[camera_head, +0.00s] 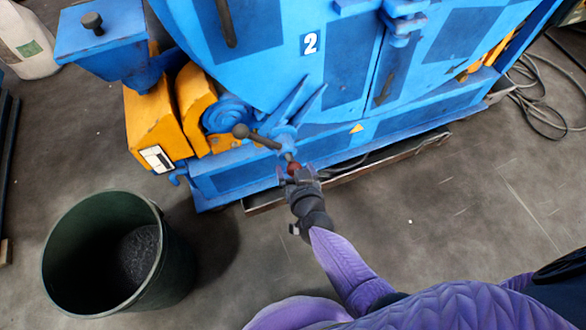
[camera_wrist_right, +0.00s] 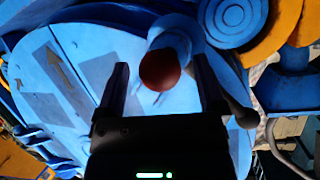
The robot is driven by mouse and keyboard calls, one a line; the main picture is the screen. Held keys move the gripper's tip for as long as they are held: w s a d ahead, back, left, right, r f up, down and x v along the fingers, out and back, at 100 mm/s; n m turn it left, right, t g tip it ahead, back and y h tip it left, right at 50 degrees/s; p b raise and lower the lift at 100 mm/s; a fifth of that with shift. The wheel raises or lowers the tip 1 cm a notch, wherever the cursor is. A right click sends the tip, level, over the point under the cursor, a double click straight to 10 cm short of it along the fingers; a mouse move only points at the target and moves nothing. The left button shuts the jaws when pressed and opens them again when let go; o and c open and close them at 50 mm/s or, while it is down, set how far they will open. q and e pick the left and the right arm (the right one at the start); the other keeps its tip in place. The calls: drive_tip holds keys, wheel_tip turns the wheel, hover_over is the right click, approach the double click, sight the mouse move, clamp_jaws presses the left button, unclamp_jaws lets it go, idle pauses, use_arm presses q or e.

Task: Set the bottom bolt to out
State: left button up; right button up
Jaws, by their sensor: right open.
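The bottom bolt shows as a red round knob (camera_head: 292,168) on a blue rod, low on the front of the blue drum machine (camera_head: 345,75). In the right wrist view the red knob (camera_wrist_right: 160,71) faces the camera, with its blue shaft behind it. My right gripper (camera_head: 294,173) is at the knob. In the wrist view its two dark fingers (camera_wrist_right: 160,65) are open, one on each side of the knob, with gaps to both. The fingers partly hide the bolt's mount in the head view. My left gripper is not in view.
A dark lever with a ball end (camera_head: 256,137) sticks out just left of the knob. A dark green bin (camera_head: 172,265) stands on the floor at lower left. Cables (camera_head: 540,95) lie at right. The floor right of my arm is clear.

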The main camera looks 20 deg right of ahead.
drive_tip(key=shift+w+f, duration=0.15)
drive_tip(key=shift+w, duration=0.25)
clamp_jaws()
